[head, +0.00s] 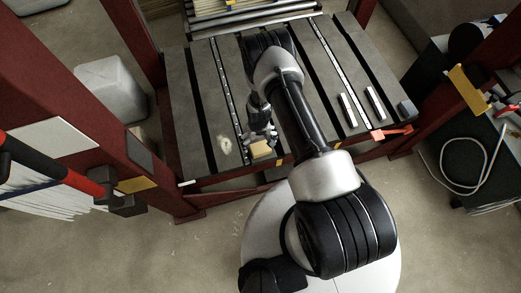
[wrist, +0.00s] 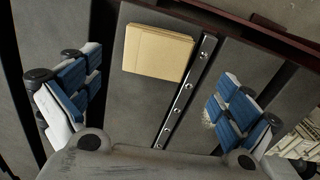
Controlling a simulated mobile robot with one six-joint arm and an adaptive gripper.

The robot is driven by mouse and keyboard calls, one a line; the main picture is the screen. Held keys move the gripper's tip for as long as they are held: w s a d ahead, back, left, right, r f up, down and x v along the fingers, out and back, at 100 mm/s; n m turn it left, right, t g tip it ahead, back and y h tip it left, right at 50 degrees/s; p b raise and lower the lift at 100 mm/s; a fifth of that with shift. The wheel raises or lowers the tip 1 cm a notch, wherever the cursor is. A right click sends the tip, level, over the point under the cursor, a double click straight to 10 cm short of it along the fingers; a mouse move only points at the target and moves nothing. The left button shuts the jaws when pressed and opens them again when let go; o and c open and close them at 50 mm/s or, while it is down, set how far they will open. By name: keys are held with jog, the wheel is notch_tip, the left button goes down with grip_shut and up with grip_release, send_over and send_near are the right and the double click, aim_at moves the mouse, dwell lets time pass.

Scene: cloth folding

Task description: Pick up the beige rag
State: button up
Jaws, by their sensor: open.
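The beige rag (head: 262,149) lies folded into a small flat square near the front edge of the grey slatted table (head: 203,118). In the wrist view the rag (wrist: 157,53) is at the upper middle, beside a metal strip with screws. My gripper (head: 262,138) is just behind the rag and above the table, partly overlapping it in the head view. In the wrist view my gripper (wrist: 153,97) is open, with blue-padded fingers wide apart to left and right and nothing between them. The rag is ahead of the fingers, untouched.
A pale patch (head: 224,145) is on the table left of the rag. Two light bars (head: 347,109) and a red item (head: 390,133) lie to the right. Dark red posts (head: 47,100) flank the table. The table left of the rag is mostly clear.

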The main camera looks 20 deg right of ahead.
aim_at(260, 147)
jog(key=f+b, duration=0.1)
jog(key=f, duration=0.2)
jog(key=f+b, duration=0.1)
jog(key=f, duration=0.1)
jog(key=shift+s+d+f+b, duration=0.1)
jog(key=shift+d+f+b, duration=0.1)
jog(key=shift+d+b, duration=0.1)
jog(key=shift+r, duration=0.1)
jog(key=shift+c, duration=0.3)
jog(key=c, duration=1.1)
